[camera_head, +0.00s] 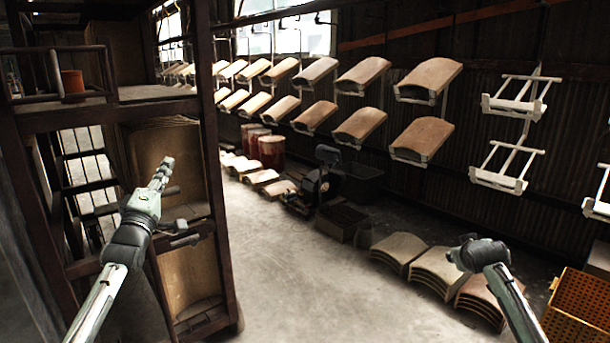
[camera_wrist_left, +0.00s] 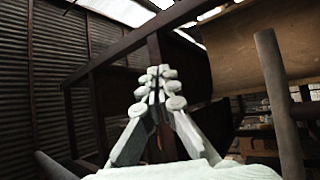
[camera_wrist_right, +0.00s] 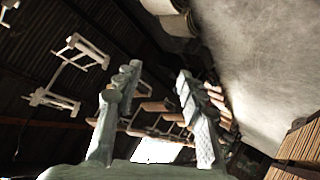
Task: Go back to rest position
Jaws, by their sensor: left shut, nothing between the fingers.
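My left gripper (camera_head: 163,170) is raised in front of the wooden rack on the left of the head view, pointing away from me. Its fingers meet with nothing between them, as the left wrist view (camera_wrist_left: 158,88) shows. My right arm comes in from the lower right of the head view, and its hand is foreshortened there. In the right wrist view the right gripper (camera_wrist_right: 157,82) has its two fingers well apart and holds nothing.
A dark rack (camera_head: 219,200) with curved panels stands close beside my left gripper. Curved tiles hang from the hanger conveyor (camera_head: 427,78) along the right wall. Tile stacks (camera_head: 445,270) and an orange crate (camera_head: 580,305) lie at right. The middle floor (camera_head: 300,270) is clear.

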